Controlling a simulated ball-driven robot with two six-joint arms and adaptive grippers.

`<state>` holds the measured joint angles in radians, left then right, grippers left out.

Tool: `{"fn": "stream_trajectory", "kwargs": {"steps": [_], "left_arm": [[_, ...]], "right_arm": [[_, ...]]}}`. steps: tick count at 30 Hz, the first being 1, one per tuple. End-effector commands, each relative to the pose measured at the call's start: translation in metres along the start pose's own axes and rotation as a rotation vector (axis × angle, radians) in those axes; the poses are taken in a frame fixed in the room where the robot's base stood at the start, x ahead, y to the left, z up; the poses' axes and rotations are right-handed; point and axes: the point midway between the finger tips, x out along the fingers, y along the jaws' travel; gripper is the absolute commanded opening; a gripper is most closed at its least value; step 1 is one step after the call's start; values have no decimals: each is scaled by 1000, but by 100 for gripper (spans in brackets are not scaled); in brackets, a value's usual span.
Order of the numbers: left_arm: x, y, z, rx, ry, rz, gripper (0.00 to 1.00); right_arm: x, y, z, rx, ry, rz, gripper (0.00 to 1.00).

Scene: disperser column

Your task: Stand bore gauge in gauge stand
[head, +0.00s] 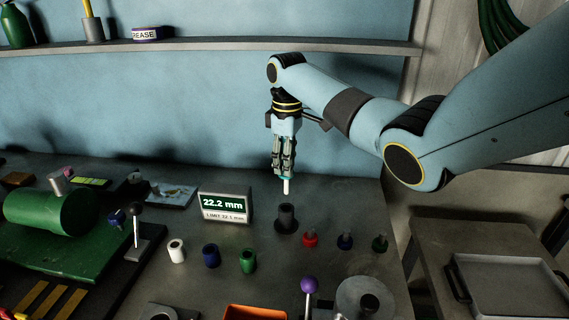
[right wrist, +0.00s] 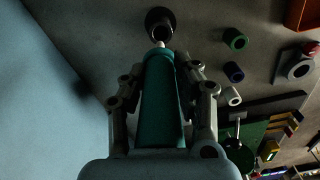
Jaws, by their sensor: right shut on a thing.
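The bore gauge is a teal tapered tool with a pale tip; its tip end (head: 286,187) points down in the head view, and its teal body (right wrist: 160,105) fills the middle of the right wrist view. My right gripper (head: 285,172) is shut on it and holds it upright above the bench. The gauge stand (head: 286,219) is a dark upright cylinder with a flared foot, and its open top (right wrist: 160,20) shows in the right wrist view. The gauge tip is just above the stand in the head view, apart from it. My left gripper is out of view.
A display reading 22.2 mm (head: 225,206) stands left of the stand. White, blue and green sleeves (head: 248,261) stand in front. A purple-knobbed lever (head: 309,286) rises nearer.

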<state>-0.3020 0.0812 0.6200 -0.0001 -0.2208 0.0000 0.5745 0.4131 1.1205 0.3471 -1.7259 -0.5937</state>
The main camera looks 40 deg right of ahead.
Motion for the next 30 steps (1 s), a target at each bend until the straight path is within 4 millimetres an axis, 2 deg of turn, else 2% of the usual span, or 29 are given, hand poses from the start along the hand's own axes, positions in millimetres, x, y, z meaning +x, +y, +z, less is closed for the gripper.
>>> {"fn": "stream_trajectory", "kwargs": {"steps": [6,26,30], "left_arm": [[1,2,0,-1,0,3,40],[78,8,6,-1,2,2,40],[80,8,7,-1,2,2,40]], "right_arm": [[16,-1,0,-1,-1,-1,0],[77,-1,0,-1,0,0,0],[88,-1,0,-1,-1,-1,0]]}}
